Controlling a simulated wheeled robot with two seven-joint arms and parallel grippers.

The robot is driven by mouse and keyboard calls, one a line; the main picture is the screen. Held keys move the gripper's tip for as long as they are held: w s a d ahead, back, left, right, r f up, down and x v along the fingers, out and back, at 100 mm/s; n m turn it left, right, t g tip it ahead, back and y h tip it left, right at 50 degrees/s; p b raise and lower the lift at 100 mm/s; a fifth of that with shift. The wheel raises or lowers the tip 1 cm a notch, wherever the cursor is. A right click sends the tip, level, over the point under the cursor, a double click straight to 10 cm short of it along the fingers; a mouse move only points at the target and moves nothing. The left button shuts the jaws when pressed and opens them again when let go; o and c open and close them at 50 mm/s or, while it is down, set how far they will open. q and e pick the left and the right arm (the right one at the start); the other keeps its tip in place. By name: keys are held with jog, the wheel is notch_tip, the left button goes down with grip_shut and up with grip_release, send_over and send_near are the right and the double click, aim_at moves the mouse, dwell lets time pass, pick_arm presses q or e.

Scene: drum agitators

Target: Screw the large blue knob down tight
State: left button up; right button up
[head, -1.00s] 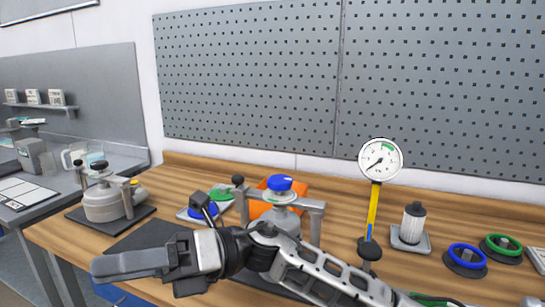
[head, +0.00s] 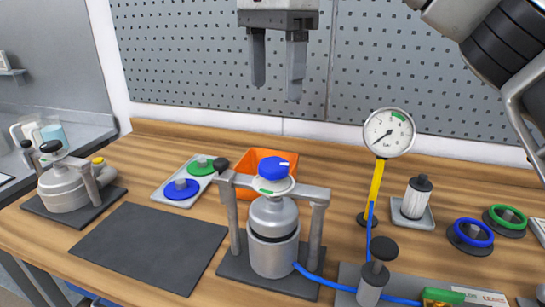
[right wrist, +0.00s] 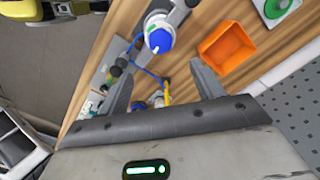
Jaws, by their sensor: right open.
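The large blue knob (head: 274,168) sits on top of a silver metal vessel (head: 272,238), which stands inside a grey clamp frame (head: 318,198) on a dark base. In the right wrist view the knob (right wrist: 160,40) shows as a blue disc with a white mark, beyond the fingers. My right gripper (head: 275,85) hangs above the knob, fingers pointing down, open and empty, clear of it. Its two fingers also show in the right wrist view (right wrist: 165,85). A narrow green and white ring is visible under the knob. My left gripper is not in view.
An orange bin (head: 240,160) stands close behind the vessel. A pressure gauge (head: 389,132) on a yellow stem stands to the right, with a blue hose from the vessel. A tray of blue and green discs (head: 168,190) and a dark mat (head: 150,245) lie left.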

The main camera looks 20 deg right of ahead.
aim_at(274, 163)
notch_tip(274, 163, down, 13)
jog(key=shift+r+b, duration=0.1)
jog(key=shift+b, duration=0.65)
jog(key=c, duration=1)
